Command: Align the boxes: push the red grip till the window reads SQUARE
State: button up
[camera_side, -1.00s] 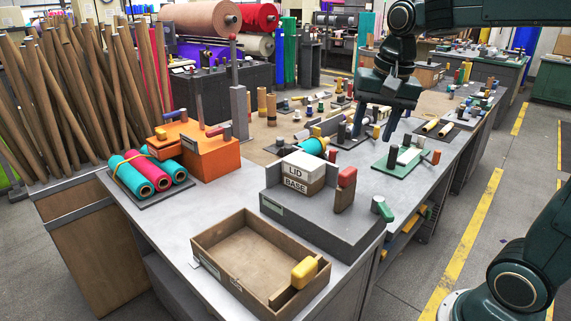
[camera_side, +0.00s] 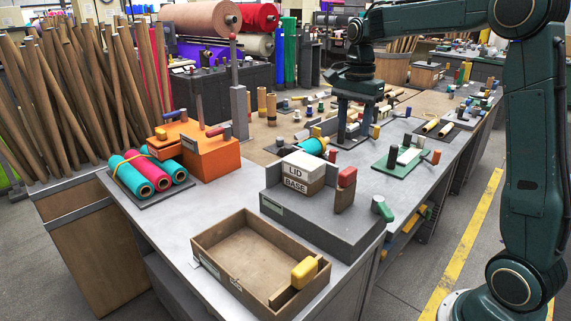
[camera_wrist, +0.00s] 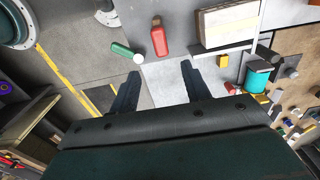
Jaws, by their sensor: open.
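The pale boxes marked LID (camera_side: 301,166) and BASE (camera_side: 296,185) are stacked on a grey fixture (camera_side: 325,228) in the side view. I cannot tell how squarely they line up. The red grip (camera_side: 347,178) stands upright just right of the boxes; it also shows in the wrist view (camera_wrist: 159,38), beyond my fingertips. A small pale label is on the fixture's front, too small to read; I cannot make out a window reading SQUARE. My gripper (camera_side: 353,138) is open and empty, fingers down, above the bench behind the fixture. It shows in the wrist view (camera_wrist: 160,68) too.
A green handle (camera_side: 382,208) sits at the fixture's right end. A wooden tray (camera_side: 210,262) with a yellow knob (camera_side: 304,272) stands in front. Felt rolls (camera_side: 150,172) and an orange box (camera_side: 205,155) are at left. Small fixtures crowd the bench behind.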

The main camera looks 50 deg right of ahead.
aim_at(348, 170)
notch_tip(348, 170, down, 14)
jog(key=shift+r, duration=0.15)
dwell(0.7)
jog(key=shift+w, duration=0.1)
grip_shut()
